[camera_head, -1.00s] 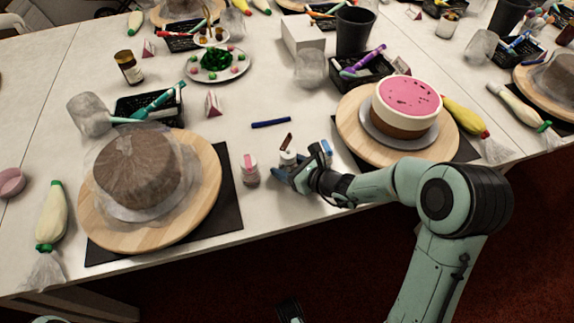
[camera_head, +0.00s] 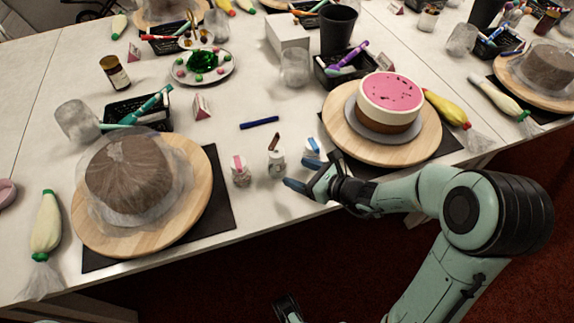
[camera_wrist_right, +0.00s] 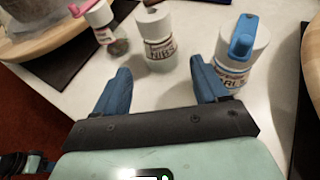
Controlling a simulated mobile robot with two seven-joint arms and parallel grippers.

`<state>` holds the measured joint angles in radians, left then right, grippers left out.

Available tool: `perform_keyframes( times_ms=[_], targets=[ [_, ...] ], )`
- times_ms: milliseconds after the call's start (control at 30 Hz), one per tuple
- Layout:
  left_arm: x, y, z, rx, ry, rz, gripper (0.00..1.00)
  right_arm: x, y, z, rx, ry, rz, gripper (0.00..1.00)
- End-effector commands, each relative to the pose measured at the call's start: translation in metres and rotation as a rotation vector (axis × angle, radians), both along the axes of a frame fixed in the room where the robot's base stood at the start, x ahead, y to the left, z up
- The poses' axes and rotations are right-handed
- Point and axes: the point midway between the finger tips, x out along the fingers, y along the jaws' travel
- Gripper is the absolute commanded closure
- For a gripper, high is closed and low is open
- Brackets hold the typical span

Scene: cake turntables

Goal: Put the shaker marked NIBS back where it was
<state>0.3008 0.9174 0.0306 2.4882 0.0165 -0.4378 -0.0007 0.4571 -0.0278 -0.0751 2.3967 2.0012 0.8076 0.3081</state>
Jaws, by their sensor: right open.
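The NIBS shaker (camera_head: 276,163), white with a brown flip lid, stands upright on the table between a pink-lidded shaker (camera_head: 240,171) and a blue-lidded shaker (camera_head: 311,155). In the right wrist view its label reads NIBS (camera_wrist_right: 158,45); the pink-lidded (camera_wrist_right: 107,32) and blue-lidded (camera_wrist_right: 236,52) shakers flank it. My right gripper (camera_head: 314,174) is open and empty on the near side of the row. Its blue fingers (camera_wrist_right: 160,90) are apart and clear of the NIBS shaker. A dark part at the bottom edge, probably my left gripper (camera_head: 287,309), shows too little to judge.
A plastic-wrapped brown cake (camera_head: 128,172) on a wooden turntable (camera_head: 196,195) stands left. A pink-topped cake (camera_head: 390,98) on another turntable (camera_head: 335,130) stands right. A blue pen (camera_head: 259,123) lies behind the shakers. Bare table (camera_head: 262,205) lies in front of them.

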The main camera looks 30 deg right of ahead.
Motion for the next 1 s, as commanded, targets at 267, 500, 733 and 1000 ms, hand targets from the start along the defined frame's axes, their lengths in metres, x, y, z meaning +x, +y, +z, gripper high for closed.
perform_keyframes(
  times_ms=[267, 500, 733, 1000],
  targets=[
    [-0.003, 0.0, 0.005, -0.001, 0.009, -0.003, 0.57, -0.022, -0.008, 0.01, 0.0, 0.001, -0.001, 0.27],
    [-0.003, 0.0, 0.004, -0.001, 0.009, -0.002, 0.57, -0.023, -0.008, 0.009, 0.001, 0.001, 0.0, 0.27],
    [-0.002, 0.0, 0.004, -0.001, 0.008, -0.002, 0.57, -0.023, -0.008, 0.009, 0.001, 0.001, 0.0, 0.27],
    [-0.002, 0.0, 0.004, -0.001, 0.008, -0.002, 0.57, -0.023, -0.008, 0.009, 0.001, 0.001, 0.0, 0.27]
  ],
)
